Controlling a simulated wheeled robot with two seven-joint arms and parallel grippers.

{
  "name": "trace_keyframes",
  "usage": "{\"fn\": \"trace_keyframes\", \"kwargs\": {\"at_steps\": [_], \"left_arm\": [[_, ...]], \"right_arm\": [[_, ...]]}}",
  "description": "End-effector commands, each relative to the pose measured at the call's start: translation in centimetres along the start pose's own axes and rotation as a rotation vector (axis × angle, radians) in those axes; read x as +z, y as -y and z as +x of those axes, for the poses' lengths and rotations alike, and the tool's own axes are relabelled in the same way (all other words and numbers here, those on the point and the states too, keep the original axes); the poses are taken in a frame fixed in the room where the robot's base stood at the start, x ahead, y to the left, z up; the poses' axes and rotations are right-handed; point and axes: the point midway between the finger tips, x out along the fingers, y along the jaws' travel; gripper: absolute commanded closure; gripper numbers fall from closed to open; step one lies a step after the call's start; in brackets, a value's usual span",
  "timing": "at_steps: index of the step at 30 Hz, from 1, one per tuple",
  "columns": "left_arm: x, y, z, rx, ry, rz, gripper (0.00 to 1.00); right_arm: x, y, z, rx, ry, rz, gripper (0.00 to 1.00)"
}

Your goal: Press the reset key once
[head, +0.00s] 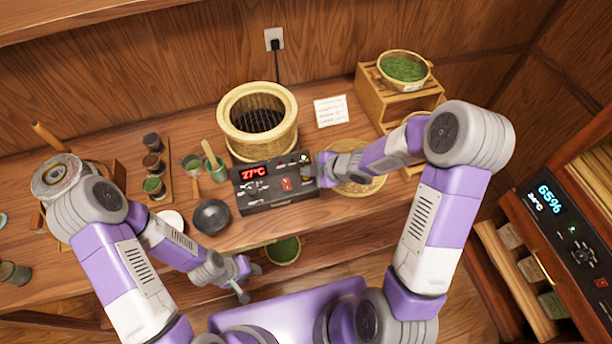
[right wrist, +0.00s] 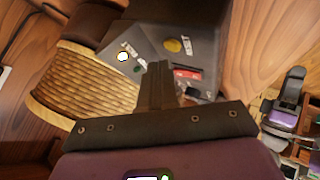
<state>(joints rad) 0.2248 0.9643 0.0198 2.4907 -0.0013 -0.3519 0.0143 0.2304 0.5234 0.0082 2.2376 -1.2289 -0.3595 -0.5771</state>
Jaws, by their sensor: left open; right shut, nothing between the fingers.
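The dark control box (head: 262,199) stands on the wooden table in front of the bamboo steamer, its red display (head: 254,172) reading 27°C. A red key (head: 287,184) and several small knobs and switches sit on its face; the labels are too small to read, so I cannot tell which is the reset key. My right gripper (head: 314,172) is shut and empty at the box's right end. In the right wrist view its closed fingers (right wrist: 158,85) point at the panel (right wrist: 140,35), beside a red patch (right wrist: 187,72); contact is unclear. My left gripper (head: 246,279) is open and empty near the table's front edge.
The bamboo steamer (head: 258,115) stands right behind the box. A dark bowl (head: 211,216) is to its left, and a round woven tray (head: 358,185) lies under my right forearm. A white card (head: 330,111) and wooden shelf (head: 384,100) are behind. A second panel (head: 556,215) reads 65%.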

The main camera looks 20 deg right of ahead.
Motion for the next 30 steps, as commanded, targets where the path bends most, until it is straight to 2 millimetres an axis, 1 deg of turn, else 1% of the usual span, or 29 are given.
{"fn": "trace_keyframes", "kwargs": {"at_steps": [14, 23, 30], "left_arm": [[0.0, 0.0, 0.0, 0.0, 0.0, 0.0, 0.57], [-0.03, 0.28, 0.76, 0.0, 0.0, 0.0, 0.57], [-0.03, 0.27, 0.71, 0.0, 0.0, 0.0, 0.57]], "right_arm": [[0.0, 0.0, 0.0, 0.0, 0.0, 0.0, 1.0], [0.45, 0.46, 0.63, 0.0, 0.0, 0.0, 1.0], [0.43, 0.43, 0.6, 0.0, 0.0, 0.0, 1.0]]}}
